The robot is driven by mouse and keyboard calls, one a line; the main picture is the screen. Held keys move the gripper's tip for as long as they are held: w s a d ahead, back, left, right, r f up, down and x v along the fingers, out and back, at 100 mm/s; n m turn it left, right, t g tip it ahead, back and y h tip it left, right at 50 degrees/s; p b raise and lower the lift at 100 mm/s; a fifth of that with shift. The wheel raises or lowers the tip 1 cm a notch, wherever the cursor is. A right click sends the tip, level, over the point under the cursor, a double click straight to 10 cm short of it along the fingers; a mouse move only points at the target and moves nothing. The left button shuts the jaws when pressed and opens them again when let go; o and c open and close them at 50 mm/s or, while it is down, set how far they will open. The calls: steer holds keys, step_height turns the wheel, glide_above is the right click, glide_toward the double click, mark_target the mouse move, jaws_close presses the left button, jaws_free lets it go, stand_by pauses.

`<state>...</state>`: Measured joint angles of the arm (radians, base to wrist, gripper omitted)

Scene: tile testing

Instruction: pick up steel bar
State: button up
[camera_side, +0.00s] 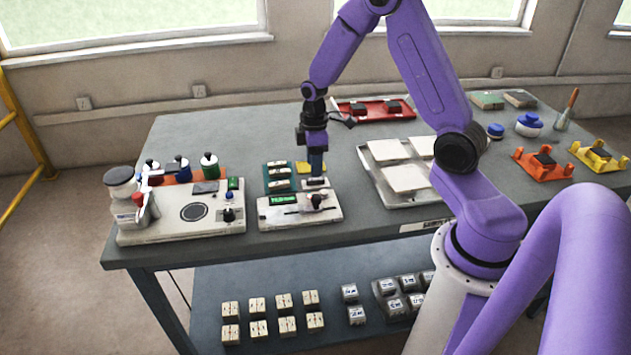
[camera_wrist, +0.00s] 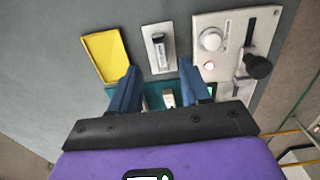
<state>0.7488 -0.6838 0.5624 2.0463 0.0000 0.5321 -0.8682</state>
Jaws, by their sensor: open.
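A small grey plate (camera_wrist: 148,37) lies in the wrist view with a narrow dark-and-silver bar on it, which looks like the steel bar (camera_wrist: 159,52). In the side view the pale plate (camera_side: 313,184) shows below my gripper (camera_side: 317,174), and the bar is mostly hidden by the fingers. My gripper (camera_wrist: 158,67) is open, with its blue fingers pointing down. In the wrist view the bar lies just beyond the fingertips, between their lines. Nothing is held between the fingers. I cannot tell whether the fingers touch the plate.
A teal tray (camera_side: 266,187) with several pale blocks stands left of my gripper. A yellow tray (camera_wrist: 104,55) and a device with a knob and lever (camera_wrist: 227,82) flank the plate. A larger instrument (camera_side: 150,232) stands left; white tiles (camera_side: 405,178) lie right.

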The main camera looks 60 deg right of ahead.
mark_target(314, 179)
step_height(314, 179, down, 4)
steer(key=shift+s+a, duration=0.1)
jaws_close()
steer(key=shift+r, duration=0.1)
stand_by(0.4)
